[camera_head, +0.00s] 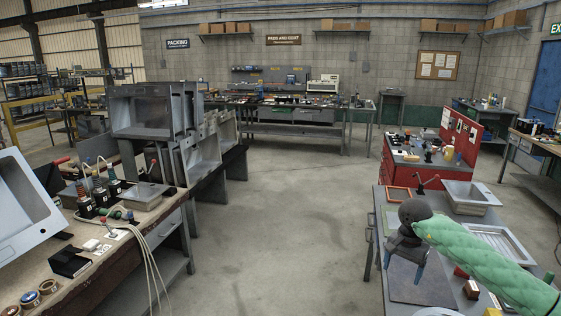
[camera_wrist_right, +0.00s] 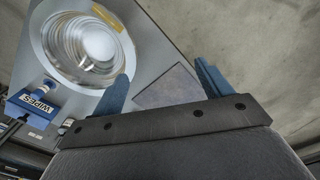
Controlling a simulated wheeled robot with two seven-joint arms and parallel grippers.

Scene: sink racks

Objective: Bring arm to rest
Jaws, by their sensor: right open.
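My right arm, in a green quilted sleeve, comes in from the right in the head view. My right gripper (camera_head: 404,270) hangs with its blue fingers spread apart over the right-hand workbench, above a dark grey mat (camera_head: 425,287). In the right wrist view the gripper (camera_wrist_right: 163,88) is open with nothing between its fingers. The grey mat (camera_wrist_right: 170,86) shows beyond the fingers there. My left gripper is not in view.
A grey sink basin (camera_head: 472,194) and an orange frame (camera_head: 398,194) are on the right-hand bench. Racked sinks (camera_head: 150,115) stand at left. The middle floor is clear.

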